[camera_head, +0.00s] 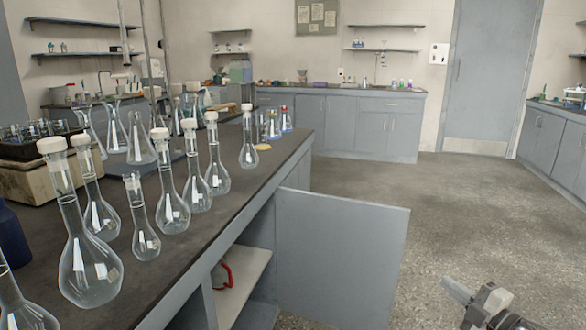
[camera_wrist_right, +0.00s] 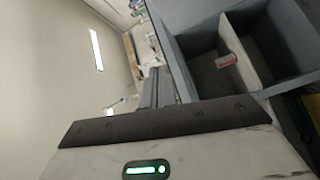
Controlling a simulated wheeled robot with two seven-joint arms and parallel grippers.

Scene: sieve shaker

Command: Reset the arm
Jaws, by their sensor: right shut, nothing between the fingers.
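My right gripper (camera_head: 450,285) shows at the bottom right of the head view, over the floor and to the right of the open cabinet door (camera_head: 342,250). It is shut and holds nothing. Its fingers are clear of the door in the picture. In the right wrist view, a pale casing with a green light fills the bottom, and the fingertips cannot be made out. My left gripper is not in the head view.
Several stoppered glass flasks (camera_head: 170,205) stand along the dark bench top (camera_head: 120,285). A red object (camera_head: 224,276) lies on the open cabinet's shelf and also shows in the wrist view (camera_wrist_right: 226,61). The floor (camera_head: 480,215) to the right is clear.

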